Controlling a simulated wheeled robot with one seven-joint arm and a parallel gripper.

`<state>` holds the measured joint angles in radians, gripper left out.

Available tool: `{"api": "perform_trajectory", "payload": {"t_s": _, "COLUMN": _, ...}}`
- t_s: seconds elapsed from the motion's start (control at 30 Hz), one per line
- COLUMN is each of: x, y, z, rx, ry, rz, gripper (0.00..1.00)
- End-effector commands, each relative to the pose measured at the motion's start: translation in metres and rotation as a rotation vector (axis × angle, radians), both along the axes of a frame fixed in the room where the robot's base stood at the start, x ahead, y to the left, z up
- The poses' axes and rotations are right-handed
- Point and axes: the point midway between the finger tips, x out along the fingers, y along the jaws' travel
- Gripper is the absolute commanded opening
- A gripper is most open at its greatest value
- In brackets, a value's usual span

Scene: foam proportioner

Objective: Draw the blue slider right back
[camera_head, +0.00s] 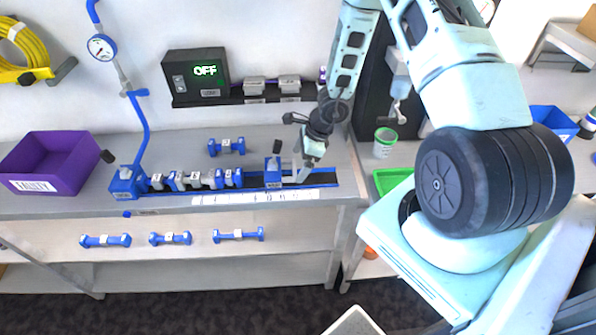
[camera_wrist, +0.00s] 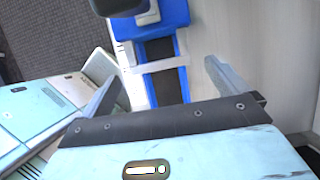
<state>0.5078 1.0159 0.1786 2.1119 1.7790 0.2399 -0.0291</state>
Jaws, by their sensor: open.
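The blue slider (camera_head: 273,176) is a blue block on the blue rail (camera_head: 325,182), right of a row of blue-and-grey pipe pieces. It shows at the top of the wrist view (camera_wrist: 155,25) with a dark knob (camera_wrist: 118,5) on it. My gripper (camera_head: 302,165) is close on the right of the slider, low over the rail. In the wrist view my gripper (camera_wrist: 163,72) is open, its fingers spread on either side of the rail, with nothing held. A pale strip crosses the rail between the fingers. Whether a finger touches anything is unclear.
A purple bin (camera_head: 50,165) stands at the left of the bench. A display (camera_head: 195,76) on the wall reads OFF. A green-topped tub (camera_head: 384,142) and green tray (camera_head: 392,179) are at the right.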

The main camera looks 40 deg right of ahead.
Motion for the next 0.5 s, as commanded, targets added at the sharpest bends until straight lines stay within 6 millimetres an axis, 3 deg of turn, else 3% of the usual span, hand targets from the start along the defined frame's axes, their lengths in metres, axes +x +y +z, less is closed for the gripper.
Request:
{"api": "perform_trajectory", "payload": {"t_s": 0.13, "x": 0.0029, "y": 0.0045, "z": -0.0141, "rx": 0.000, "ry": -0.001, "rz": 0.002, "gripper": 0.99}}
{"api": "perform_trajectory", "payload": {"t_s": 0.5, "x": 0.0037, "y": 0.0060, "z": -0.0158, "rx": 0.000, "ry": 0.000, "rz": 0.001, "gripper": 0.99}}
